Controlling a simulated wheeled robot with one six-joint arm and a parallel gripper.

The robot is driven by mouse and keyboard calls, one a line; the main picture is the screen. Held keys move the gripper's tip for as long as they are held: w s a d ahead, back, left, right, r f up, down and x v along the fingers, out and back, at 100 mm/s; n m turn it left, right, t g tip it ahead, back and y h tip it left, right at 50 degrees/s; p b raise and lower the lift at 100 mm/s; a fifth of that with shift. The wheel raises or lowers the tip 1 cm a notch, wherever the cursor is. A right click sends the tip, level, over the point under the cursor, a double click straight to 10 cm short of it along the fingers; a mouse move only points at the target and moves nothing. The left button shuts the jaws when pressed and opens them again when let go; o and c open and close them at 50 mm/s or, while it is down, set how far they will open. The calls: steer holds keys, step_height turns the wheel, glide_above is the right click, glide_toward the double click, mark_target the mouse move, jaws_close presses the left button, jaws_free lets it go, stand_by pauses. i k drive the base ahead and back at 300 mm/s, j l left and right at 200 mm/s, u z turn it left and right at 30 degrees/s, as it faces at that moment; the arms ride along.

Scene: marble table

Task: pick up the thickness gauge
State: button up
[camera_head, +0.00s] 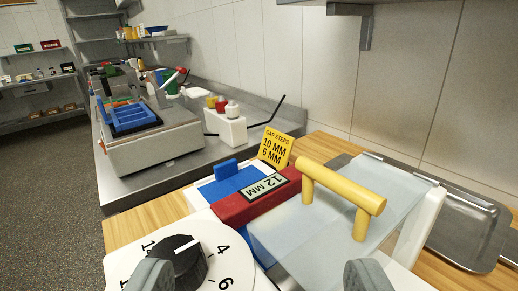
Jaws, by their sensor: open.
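A red bar with a pale label reading "12 MM" (233,208) lies in the middle of the picture, tilted up to the right; it looks like the thickness gauge. A blue piece (228,178) with an upright tab is directly behind it, and I cannot tell whether the two are joined. My gripper (259,277) shows as two grey fingertips at the bottom edge, wide apart with nothing between them. The red bar is ahead of and above them in the picture. Its underside is hidden.
A translucent plate (290,238) with a yellow handle (342,187) is right of the bar. A white dial plate with a black knob (175,261) is at lower left. A yellow "GAP STEPS" card (274,147) stands behind. A metal tray (468,232) is at right.

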mark_target(236, 209)
steer(key=i+j+z, duration=0.1)
steer(key=j+z, duration=0.2)
steer(key=j, duration=0.15)
steer(key=j+u, duration=0.1)
steer(key=u, duration=0.75)
steer(key=j+u, duration=0.15)
steer(key=u, duration=0.25)
steer(key=i+j+u, duration=0.1)
steer(key=u, duration=0.2)
steer(key=i+j+u, duration=0.1)
steer(key=u, duration=0.25)
steer(key=i+z, duration=0.15)
steer(key=z, duration=0.15)
steer(key=i+j+z, duration=0.15)
steer(key=z, duration=0.6)
steer(key=i+j+z, duration=0.1)
steer(key=z, duration=0.35)
steer(key=j+z, duration=0.15)
steer(key=z, duration=0.35)
steer(key=j+z, duration=0.1)
steer(key=z, duration=0.35)
steer(key=i+j+z, duration=0.1)
steer(key=z, duration=0.35)
steer(key=i+j+z, duration=0.45)
steer(key=j, duration=0.25)
steer(key=k, duration=0.1)
